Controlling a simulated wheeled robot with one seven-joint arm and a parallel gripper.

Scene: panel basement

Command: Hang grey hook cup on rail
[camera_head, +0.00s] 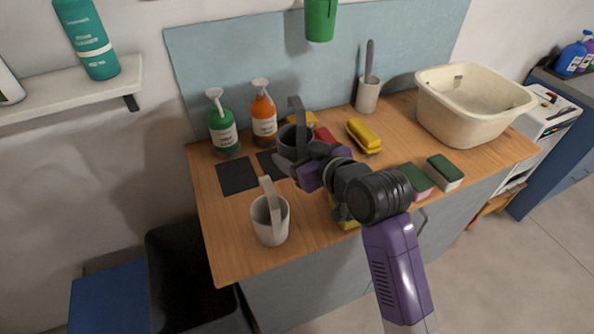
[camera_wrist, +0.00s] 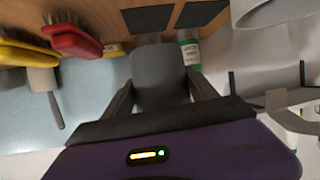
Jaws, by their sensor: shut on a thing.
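The grey hook cup (camera_head: 293,141) is dark grey with a tall strap hook standing up from it. My gripper (camera_head: 290,162) is shut on it and holds it upright over the back left of the counter, by the soap bottles. In the wrist view, a dark grey part of the cup (camera_wrist: 160,72) lies between my two fingers. A green cup (camera_head: 320,18) hangs at the top edge in front of the blue backboard. No rail can be made out; what holds the green cup is out of frame. A white hook cup (camera_head: 270,220) stands on the counter's front left.
Green (camera_head: 222,127) and orange (camera_head: 263,116) pump bottles stand behind the held cup. A red brush (camera_wrist: 72,42), yellow brush (camera_head: 363,135), sponges (camera_head: 444,172) and a cream basin (camera_head: 470,105) are on the counter. A shelf (camera_head: 80,90) juts out at left.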

